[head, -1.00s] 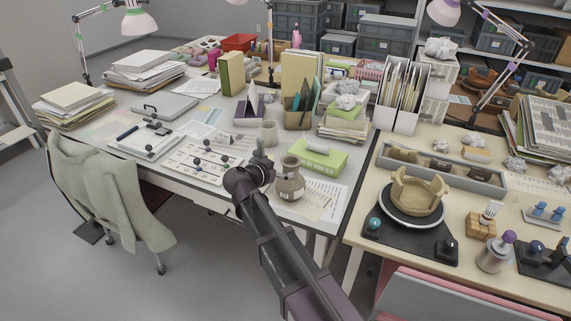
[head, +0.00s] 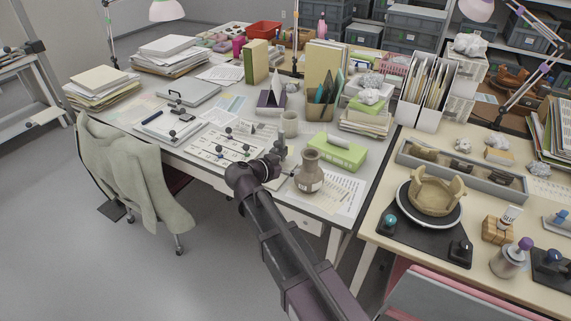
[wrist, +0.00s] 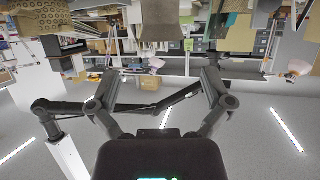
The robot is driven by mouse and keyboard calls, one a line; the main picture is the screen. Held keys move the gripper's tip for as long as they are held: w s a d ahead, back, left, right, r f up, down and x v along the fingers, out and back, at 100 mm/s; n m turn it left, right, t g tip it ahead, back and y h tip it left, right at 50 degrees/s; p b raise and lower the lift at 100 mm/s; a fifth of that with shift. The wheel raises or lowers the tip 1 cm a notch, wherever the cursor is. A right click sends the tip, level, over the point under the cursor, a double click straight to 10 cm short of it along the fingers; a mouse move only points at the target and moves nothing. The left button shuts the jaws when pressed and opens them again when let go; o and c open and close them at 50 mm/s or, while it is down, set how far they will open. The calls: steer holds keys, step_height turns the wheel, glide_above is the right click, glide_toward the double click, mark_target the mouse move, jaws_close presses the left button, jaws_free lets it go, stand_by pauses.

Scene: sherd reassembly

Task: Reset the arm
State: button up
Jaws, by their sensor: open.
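My arm reaches up from the bottom of the head view, over the front edge of the grey-white desk (head: 352,200). My gripper (head: 280,150) is small and dark there, just left of a brown narrow-necked jar (head: 309,176). In the wrist view my gripper (wrist: 158,80) has its two fingers wide apart with nothing between them. The wrist picture looks upside down, with the ceiling lights low in it. A brownish shape (wrist: 160,22) lies beyond the fingers at the top; I cannot tell surely whether it is the jar.
A tan broken bowl (head: 437,192) sits on a turntable at right. A chair with a draped cloth (head: 130,175) stands left. Floor at left front is clear.

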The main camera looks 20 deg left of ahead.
stand_by(0.4)
steer(key=w+d+f+n+g+h+p, duration=0.15)
steer(key=d+g, duration=0.25)
steer(key=d, duration=0.9)
steer(key=w+d+f+m+g+y+p, duration=0.1)
steer(key=w+d+g+p, duration=0.15)
steer(key=d, duration=0.95)
steer(key=s+d+n+g+y+p, duration=0.1)
steer(key=s+d, duration=0.4)
steer(key=d, duration=0.5)
steer(key=s+d+r+n+g+y+p, duration=0.1)
steer(key=s+d+g+y+p, duration=0.3)
steer(key=d, duration=0.7)
steer(key=shift+s+d+r+n+g+p, duration=0.3)
steer(key=shift+s+n+g+p, duration=0.25)
steer(key=shift+s+n+p, duration=0.2)
steer(key=shift+a, duration=0.1)
